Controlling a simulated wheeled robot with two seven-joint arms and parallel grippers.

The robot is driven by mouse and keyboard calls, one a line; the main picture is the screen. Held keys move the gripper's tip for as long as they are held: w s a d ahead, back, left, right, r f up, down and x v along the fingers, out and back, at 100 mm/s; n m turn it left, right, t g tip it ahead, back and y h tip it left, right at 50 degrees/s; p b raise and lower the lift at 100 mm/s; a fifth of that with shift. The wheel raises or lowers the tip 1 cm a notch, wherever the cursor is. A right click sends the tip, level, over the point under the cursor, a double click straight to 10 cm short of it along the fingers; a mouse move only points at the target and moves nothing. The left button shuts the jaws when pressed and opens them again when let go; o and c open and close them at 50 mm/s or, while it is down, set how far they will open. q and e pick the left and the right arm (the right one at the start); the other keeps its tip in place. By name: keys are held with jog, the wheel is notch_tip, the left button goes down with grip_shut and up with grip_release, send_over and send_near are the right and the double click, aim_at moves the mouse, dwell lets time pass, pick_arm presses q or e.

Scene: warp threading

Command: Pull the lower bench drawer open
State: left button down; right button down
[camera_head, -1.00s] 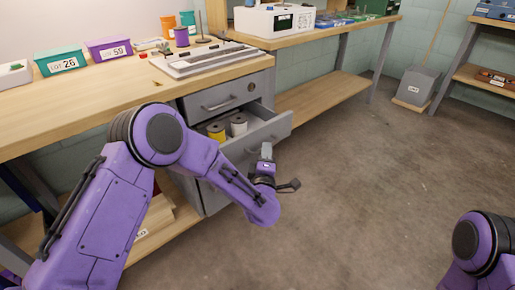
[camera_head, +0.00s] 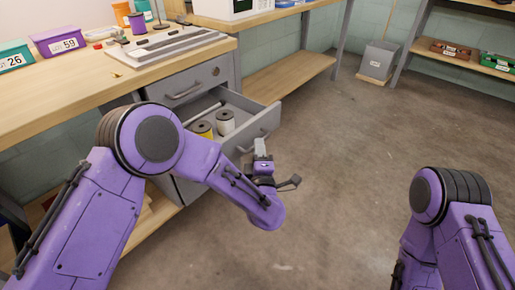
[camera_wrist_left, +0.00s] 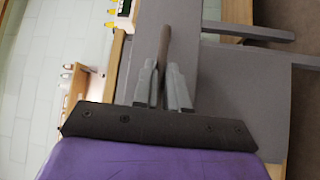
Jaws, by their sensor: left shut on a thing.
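The lower bench drawer (camera_head: 263,122) stands open below the closed upper drawer (camera_head: 185,82). My left gripper (camera_head: 261,148) is at the front of the lower drawer. In the left wrist view its two fingers (camera_wrist_left: 163,88) are shut on the drawer handle (camera_wrist_left: 165,45), a thin brownish bar. In the head view the handle is mostly hidden by my gripper. My right arm shows at the lower right, but its gripper is out of view.
The wooden benchtop (camera_head: 75,100) holds a purple bin (camera_head: 60,40), a teal bin (camera_head: 14,58) and a grey frame (camera_head: 172,45). A grey bin (camera_head: 378,62) stands on the floor at the back. The floor (camera_head: 335,150) in front of the drawer is clear.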

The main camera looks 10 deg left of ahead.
pick_arm(q)
jog(key=c, duration=1.2)
grip_release()
jog(key=shift+o, duration=0.2)
jog(key=shift+s, duration=0.1)
jog(key=p+v, duration=0.1)
jog(key=v, duration=0.9)
jog(key=shift+s, duration=0.25)
jog(key=shift+d+f, duration=0.1)
